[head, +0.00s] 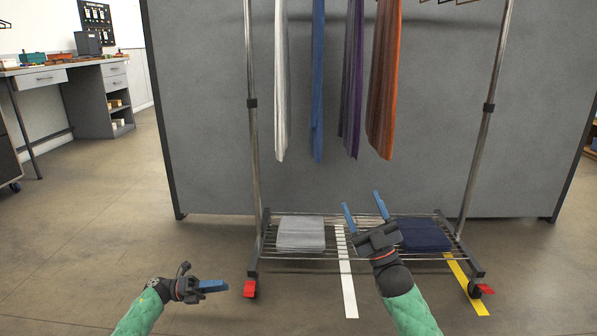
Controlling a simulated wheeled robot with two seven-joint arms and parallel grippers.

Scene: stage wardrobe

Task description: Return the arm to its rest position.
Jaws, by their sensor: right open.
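My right gripper (363,201) is at the centre right, in front of the rack's lower shelf, on a green-sleeved arm. Its two blue fingers point up and away and stand apart, with nothing seen between them. My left gripper (226,286) is low at the left, in front of the rack's left foot, with its blue fingers pointing right. The fingers overlap from this angle, so their opening cannot be told. I see nothing held in it.
A wheeled garment rack (252,140) carries white (281,90), blue (318,90), purple (352,90) and orange (384,80) garments. Folded grey cloth (301,233) and navy cloth (424,235) lie on its lower wire shelf. A grey partition (205,110) stands behind. Floor at left is clear.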

